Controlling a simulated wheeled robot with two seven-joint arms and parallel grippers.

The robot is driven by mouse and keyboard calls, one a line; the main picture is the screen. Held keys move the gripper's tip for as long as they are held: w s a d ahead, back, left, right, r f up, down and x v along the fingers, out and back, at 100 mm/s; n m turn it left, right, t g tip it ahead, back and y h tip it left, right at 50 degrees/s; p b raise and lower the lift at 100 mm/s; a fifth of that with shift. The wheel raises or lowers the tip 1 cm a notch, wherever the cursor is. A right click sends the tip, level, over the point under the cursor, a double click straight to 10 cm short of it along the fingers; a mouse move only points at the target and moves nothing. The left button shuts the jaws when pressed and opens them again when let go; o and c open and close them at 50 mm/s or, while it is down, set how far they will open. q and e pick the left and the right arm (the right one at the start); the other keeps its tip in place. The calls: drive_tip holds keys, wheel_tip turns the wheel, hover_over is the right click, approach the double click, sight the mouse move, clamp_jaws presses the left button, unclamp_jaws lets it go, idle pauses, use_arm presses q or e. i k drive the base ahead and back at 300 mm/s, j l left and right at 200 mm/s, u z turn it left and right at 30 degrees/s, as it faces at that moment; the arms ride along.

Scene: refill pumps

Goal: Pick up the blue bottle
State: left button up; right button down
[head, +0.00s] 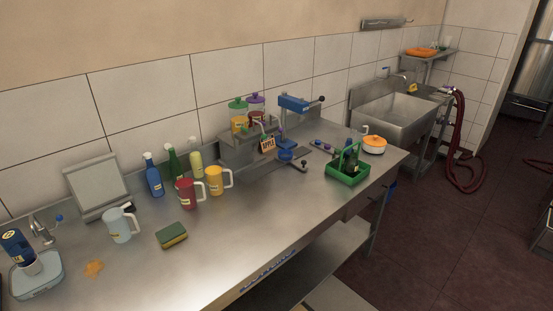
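The blue bottle (154,178) stands upright on the steel counter (205,255), near the tiled wall. It has a white cap and a pale label. A green bottle (173,165) stands just to its right, and a yellow-green bottle (196,160) is beyond that one. A grey tilted panel (97,184) stands to its left. Neither of my grippers shows in the head view.
A red mug (187,194), a yellow mug (214,181) and a pale mug (119,226) stand in front of the bottles. A green caddy (347,174) is at right. The middle front counter is clear.

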sight(13, 241)
drive_tip(key=u, duration=1.8)
drive_tip(key=k+j+u, duration=0.2)
drive_tip(key=j, duration=0.15)
drive_tip(key=j+u, duration=0.2)
drive_tip(key=j, duration=0.1)
